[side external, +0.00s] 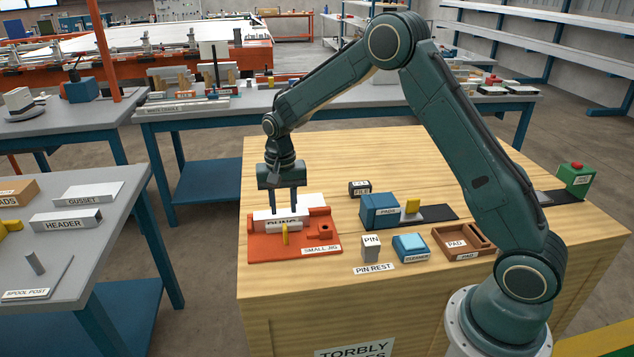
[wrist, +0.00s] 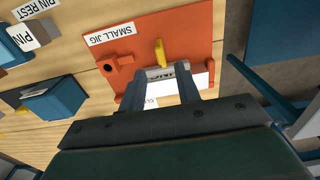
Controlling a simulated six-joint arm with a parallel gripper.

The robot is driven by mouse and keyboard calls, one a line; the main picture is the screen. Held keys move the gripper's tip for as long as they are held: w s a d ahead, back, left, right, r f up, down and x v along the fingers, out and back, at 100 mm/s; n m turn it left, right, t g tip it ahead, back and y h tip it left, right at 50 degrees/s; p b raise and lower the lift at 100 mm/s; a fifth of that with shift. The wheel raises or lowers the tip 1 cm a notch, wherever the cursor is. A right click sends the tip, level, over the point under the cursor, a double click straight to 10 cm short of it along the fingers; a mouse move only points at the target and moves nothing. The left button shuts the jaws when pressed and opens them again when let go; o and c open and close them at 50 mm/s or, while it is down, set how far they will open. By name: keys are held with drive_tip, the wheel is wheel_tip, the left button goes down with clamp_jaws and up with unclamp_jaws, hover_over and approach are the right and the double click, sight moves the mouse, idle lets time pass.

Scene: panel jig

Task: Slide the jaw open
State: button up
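The orange small jig (side external: 262,248) sits on the wooden bench and also shows in the wrist view (wrist: 185,25). A white block with a partly hidden label reading like "RUNG" (side external: 262,214) lies in it. A yellow upright piece (side external: 285,234), which also shows in the wrist view (wrist: 160,52), stands at the block's front, perhaps the jaw's handle; I cannot tell which part is the jaw. My gripper (side external: 284,212) points down over the white block, fingers apart, behind the yellow piece. In the wrist view the fingers (wrist: 160,82) partly cover the block. Contact is unclear.
The back of the bench is clear.

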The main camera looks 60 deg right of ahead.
sight(285, 226)
drive_tip(key=shift+f, duration=4)
drive_tip(key=shift+c, duration=0.4)
clamp_jaws()
